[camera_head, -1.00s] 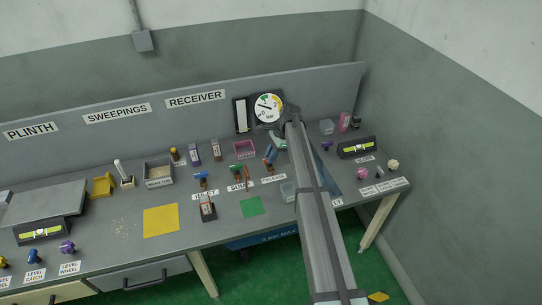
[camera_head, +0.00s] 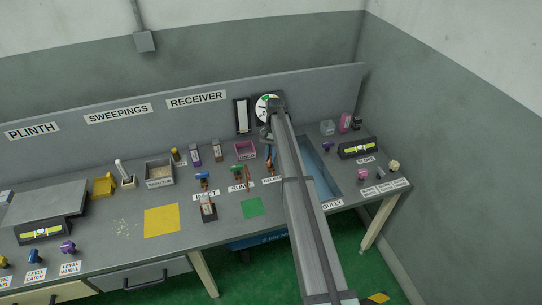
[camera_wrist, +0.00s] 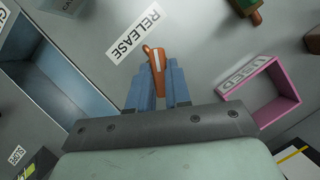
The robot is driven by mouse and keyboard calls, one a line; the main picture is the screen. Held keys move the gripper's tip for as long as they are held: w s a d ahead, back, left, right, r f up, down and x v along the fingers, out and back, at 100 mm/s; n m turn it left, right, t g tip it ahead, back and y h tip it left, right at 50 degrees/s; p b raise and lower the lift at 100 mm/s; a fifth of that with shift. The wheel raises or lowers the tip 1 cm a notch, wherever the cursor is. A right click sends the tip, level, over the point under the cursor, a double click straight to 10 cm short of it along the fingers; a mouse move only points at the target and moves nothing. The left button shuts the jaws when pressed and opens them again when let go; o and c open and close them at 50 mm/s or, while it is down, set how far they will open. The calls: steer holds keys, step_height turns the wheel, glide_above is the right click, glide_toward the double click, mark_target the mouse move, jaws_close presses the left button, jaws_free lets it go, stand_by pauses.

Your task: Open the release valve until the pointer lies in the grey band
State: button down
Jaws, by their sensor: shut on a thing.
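The release valve's orange handle (camera_wrist: 153,58), with a white stripe, lies between the two blue fingers of my gripper (camera_wrist: 158,82) in the wrist view. My gripper is shut on this handle, beside the RELEASE label (camera_wrist: 133,36). In the head view the blue fingers (camera_head: 270,154) stand over the release valve behind its label (camera_head: 272,180), and the handle is mostly hidden. The round gauge (camera_head: 263,102) on the back panel is partly covered by my arm. Its white face and some green show, but I cannot make out where the pointer lies or the grey band.
The slump valve (camera_head: 237,170) with a green handle and the inlet valve (camera_head: 202,178) with a blue handle stand to the left. A pink tray (camera_head: 245,142) is behind. The blue-lined gully (camera_head: 320,170) opens to the right of my arm.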

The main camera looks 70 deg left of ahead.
steer(key=n+t, duration=0.1)
steer(key=n, duration=0.1)
steer(key=n+t, duration=0.1)
steer(key=n, duration=0.2)
steer(key=shift+s+n+h, duration=0.15)
steer(key=shift+n+h, duration=0.15)
steer(key=shift+h, duration=0.1)
stand_by(0.4)
steer(key=c, duration=1.1)
jaws_free()
steer(key=shift+o, duration=0.2)
steer(key=v, duration=1.4)
steer(key=shift+s+d, duration=0.1)
steer(key=shift+s, duration=0.05)
